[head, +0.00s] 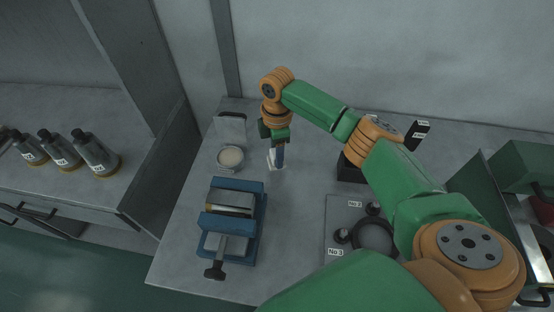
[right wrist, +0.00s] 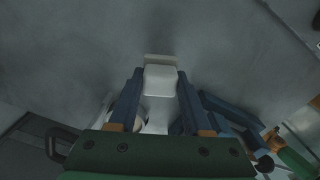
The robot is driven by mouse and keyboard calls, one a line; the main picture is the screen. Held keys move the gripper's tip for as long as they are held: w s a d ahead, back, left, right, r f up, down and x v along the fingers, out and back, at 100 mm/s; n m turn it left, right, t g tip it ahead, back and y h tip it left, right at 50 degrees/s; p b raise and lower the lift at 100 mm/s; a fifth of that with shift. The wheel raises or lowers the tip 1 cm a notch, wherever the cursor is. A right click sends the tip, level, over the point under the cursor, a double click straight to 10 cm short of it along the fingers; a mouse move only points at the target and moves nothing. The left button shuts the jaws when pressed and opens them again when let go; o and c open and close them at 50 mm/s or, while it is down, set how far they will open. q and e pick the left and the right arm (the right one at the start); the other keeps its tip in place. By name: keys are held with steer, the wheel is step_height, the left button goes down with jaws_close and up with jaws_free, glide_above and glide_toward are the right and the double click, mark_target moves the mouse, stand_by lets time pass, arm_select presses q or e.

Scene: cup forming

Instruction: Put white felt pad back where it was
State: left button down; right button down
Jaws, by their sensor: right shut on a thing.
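My right gripper (head: 279,158) points down over the table, behind the blue vise and to the right of the round dish. In the right wrist view its two blue fingers (right wrist: 160,88) are closed on the white felt pad (right wrist: 160,79), a small pale block at the fingertips. In the head view the pad (head: 271,158) shows only as a small white patch beside the fingers. Whether it touches the tabletop I cannot tell. My left gripper is not in view.
A round dish (head: 230,157) with pale contents stands left of the gripper. The blue vise (head: 233,220) is at the front. A grey board (head: 340,212) with dark round parts lies to the right. Several bottles (head: 95,153) stand on the left counter. Bare tabletop (head: 298,215) lies between vise and board.

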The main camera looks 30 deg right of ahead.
steer(key=f, duration=0.2)
steer(key=shift+s+a+f+p, duration=0.15)
steer(key=shift+s+f+p, duration=0.05)
steer(key=shift+f+p, duration=0.1)
steer(key=shift+f, duration=0.1)
steer(key=shift+f, duration=0.25)
steer(key=shift+c, duration=1.7)
jaws_free()
steer(key=shift+r, duration=0.1)
steer(key=shift+r, duration=0.1)
step_height(320, 180, up, 12)
steer(key=shift+r+b, duration=0.1)
steer(key=shift+b, duration=0.4)
